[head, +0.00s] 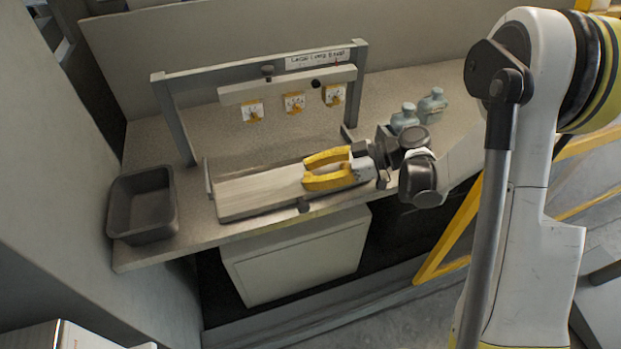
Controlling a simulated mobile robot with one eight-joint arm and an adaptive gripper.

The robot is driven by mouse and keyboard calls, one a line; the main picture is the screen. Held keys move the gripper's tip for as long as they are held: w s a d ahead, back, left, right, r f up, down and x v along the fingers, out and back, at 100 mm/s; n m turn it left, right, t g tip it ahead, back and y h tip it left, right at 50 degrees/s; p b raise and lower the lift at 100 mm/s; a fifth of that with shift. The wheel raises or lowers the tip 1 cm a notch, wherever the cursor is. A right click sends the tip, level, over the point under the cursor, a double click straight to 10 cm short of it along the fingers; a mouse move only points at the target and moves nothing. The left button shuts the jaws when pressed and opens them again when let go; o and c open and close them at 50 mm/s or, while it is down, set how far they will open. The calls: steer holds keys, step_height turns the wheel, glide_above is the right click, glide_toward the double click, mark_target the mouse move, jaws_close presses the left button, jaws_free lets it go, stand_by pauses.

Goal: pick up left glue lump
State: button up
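Three small white plates with amber-yellow patches hang in a row under the pale crossbar. The patches look like glue lumps, but they are too small to tell for sure. The left glue lump (253,115) is at the left end of the row, with the middle one (294,106) and the right one (334,97) beside it. My gripper (307,171) has two yellow fingers spread apart, pointing left, with nothing between them. It is over the pale flat bed, in front of and below the row, apart from the lumps.
A grey frame (178,125) with a labelled top beam carries the crossbar (285,84). A dark empty bin (143,204) stands at the left end of the counter. The pale bed (250,192) has clear room left of my gripper.

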steer(key=c, duration=0.5)
